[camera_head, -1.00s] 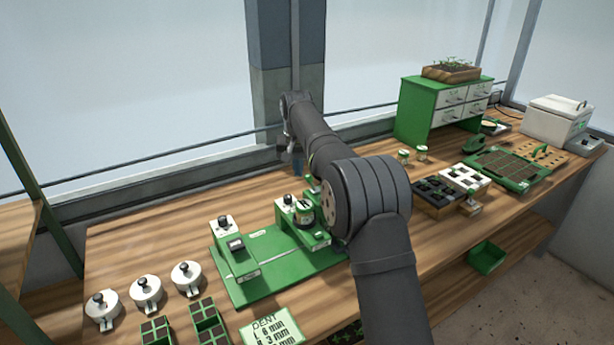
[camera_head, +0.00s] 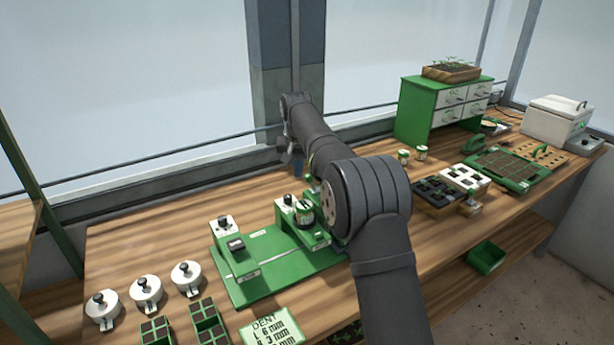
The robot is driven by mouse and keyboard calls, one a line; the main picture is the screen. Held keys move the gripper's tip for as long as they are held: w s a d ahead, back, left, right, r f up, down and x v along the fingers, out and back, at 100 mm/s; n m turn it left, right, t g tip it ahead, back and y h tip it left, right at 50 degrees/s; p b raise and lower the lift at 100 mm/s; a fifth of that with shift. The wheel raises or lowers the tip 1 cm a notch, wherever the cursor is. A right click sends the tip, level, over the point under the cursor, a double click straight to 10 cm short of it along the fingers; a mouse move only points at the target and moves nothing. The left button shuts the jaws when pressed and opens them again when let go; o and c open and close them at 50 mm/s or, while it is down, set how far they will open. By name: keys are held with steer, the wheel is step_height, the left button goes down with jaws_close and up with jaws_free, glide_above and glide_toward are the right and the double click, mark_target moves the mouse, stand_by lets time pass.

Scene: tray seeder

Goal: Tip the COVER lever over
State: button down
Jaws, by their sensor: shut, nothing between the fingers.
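The green seeder base (camera_head: 262,285) lies on the bench in front of my arm. The part of the base further right is hidden by my arm. I cannot pick out the COVER lever for certain; the labels are too small to read.
White lidded pots (camera_head: 146,291) and dark seed trays (camera_head: 206,322) stand at the front left. A DENT card (camera_head: 271,330) lies at the front. A green drawer cabinet (camera_head: 420,112) stands at the back right.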

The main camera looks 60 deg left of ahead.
mark_target(307, 176)
steer(key=x, duration=0.3)
steer(key=shift+s+d+f, duration=0.1)
steer(key=shift+s+d, duration=0.05)
steer(key=shift+d, duration=0.1)
stand_by(0.4)
steer(key=shift+w, duration=1.45)
steer(key=shift+w+f, duration=0.15)
steer(key=shift+w, duration=0.05)
steer(key=shift+w+f, duration=0.1)
steer(key=shift+w, duration=0.7)
steer(key=shift+s+a+v, duration=0.1)
steer(key=shift+a+v, duration=0.1)
steer(key=shift+v, duration=0.9)
steer(key=shift+s+a+v, duration=0.1)
steer(key=shift+a+v, duration=0.1)
steer(key=shift+v, duration=0.9)
steer(key=shift+s+a+v, duration=0.1)
steer(key=shift+a+v, duration=0.05)
steer(key=shift+v, duration=0.9)
